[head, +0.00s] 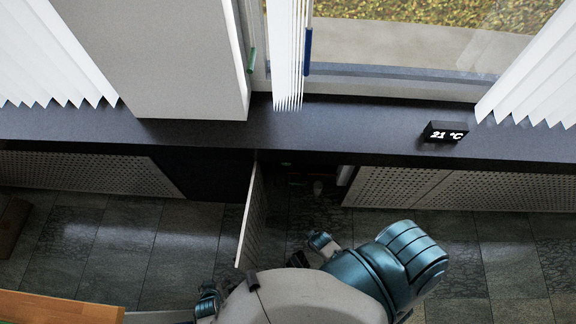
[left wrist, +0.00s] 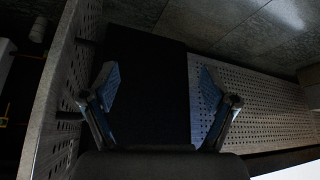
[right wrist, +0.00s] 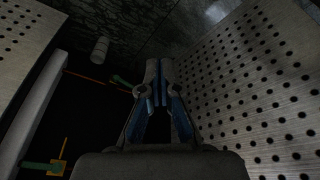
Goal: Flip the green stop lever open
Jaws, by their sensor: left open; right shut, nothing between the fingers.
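In the right wrist view a green lever (right wrist: 42,166) shows at the lower left beside a yellow fitting, inside a dark recess. A second small green part (right wrist: 121,81) sits farther in, near a thin orange-red line; I cannot tell which is the stop lever. My right gripper (right wrist: 159,65) is shut and empty, between the recess and a perforated panel. It appears nearer the second green part in the picture; no contact is clear. My left gripper (left wrist: 160,85) is open and empty before a dark surface; it also shows in the head view (head: 208,292).
A perforated door (head: 250,215) stands swung out from the cabinet under the dark sill (head: 350,130). A white cylinder (right wrist: 100,49) is in the recess. Perforated panels (head: 480,195) flank the opening. A temperature display (head: 445,132) sits on the sill. Tiled floor is clear at right.

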